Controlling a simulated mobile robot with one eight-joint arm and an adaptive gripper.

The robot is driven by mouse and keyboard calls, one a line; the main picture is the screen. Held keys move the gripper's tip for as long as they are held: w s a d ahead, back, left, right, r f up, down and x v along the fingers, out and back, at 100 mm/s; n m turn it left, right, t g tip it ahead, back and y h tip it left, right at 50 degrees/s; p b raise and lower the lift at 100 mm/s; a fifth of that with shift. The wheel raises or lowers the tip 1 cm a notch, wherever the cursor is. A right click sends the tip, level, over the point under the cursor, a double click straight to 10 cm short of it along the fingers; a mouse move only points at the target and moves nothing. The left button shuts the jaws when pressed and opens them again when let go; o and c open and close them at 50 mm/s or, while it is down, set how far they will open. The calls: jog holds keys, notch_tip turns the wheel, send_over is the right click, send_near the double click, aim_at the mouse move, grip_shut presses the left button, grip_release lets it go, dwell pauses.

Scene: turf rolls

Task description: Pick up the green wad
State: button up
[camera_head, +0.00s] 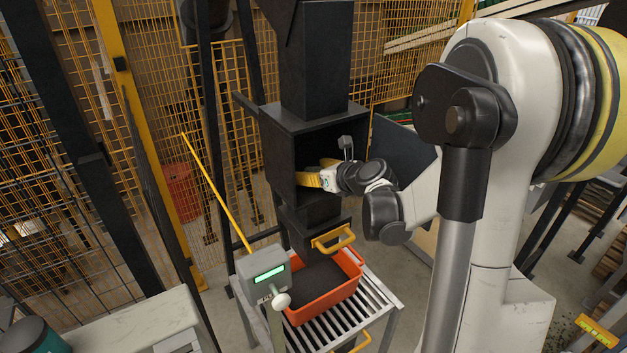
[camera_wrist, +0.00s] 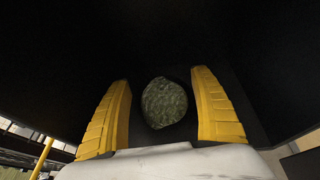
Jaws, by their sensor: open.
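The green wad (camera_wrist: 165,103) is a rounded, mottled grey-green lump. In the wrist view it sits between the two yellow fingers of my gripper (camera_wrist: 164,105), with dark gaps on both sides. I cannot tell how far beyond the fingertips it lies. In the head view my gripper (camera_head: 309,180) reaches into the open front of a dark box (camera_head: 283,117). The gripper is open. The wad does not show in the head view; the box's dark inside hides it.
An orange bin (camera_head: 354,268) with dark contents stands on a roller stand (camera_head: 375,300) below the box. A yellow handle (camera_head: 333,239) sticks out above the bin. A grey display unit (camera_head: 264,273) stands at its left. Yellow mesh fencing (camera_head: 222,90) lies behind.

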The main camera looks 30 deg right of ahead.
jog(key=x, duration=0.2)
jog(key=shift+w+f, duration=0.1)
jog(key=shift+w, duration=0.15)
jog(key=c, duration=1.5)
